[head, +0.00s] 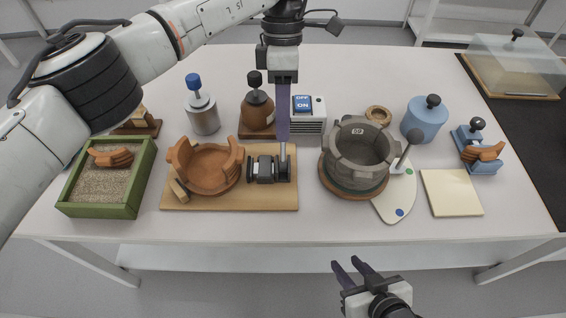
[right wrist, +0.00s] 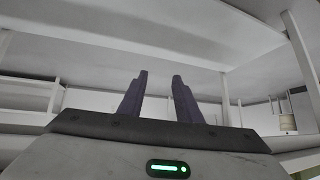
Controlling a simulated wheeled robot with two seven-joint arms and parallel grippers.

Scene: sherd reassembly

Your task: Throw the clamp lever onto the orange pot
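The orange pot (head: 212,168), open with a broken, notched rim, sits on a wooden board (head: 230,203). To its right on the same board is a dark clamp (head: 262,169), apart from the pot wall as far as I can see. Its thin grey lever (head: 283,152) stands nearly upright at the clamp's right end. My left gripper (head: 283,138) points straight down, with its purple fingertips at the lever's top. The fingers line up as one strip, so their gap and the lever's top are hidden. My right gripper (head: 357,267) is open and empty before the table's front edge; its parted fingers (right wrist: 158,98) show in the right wrist view.
A green sand tray (head: 100,208) holding an orange sherd (head: 110,157) stands left. A grey pot (head: 358,155) stands right of the board. Behind are a blue-topped jar (head: 202,113), a brown jar (head: 257,110) and a switch box (head: 309,114). A pale pad (head: 451,193) lies right.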

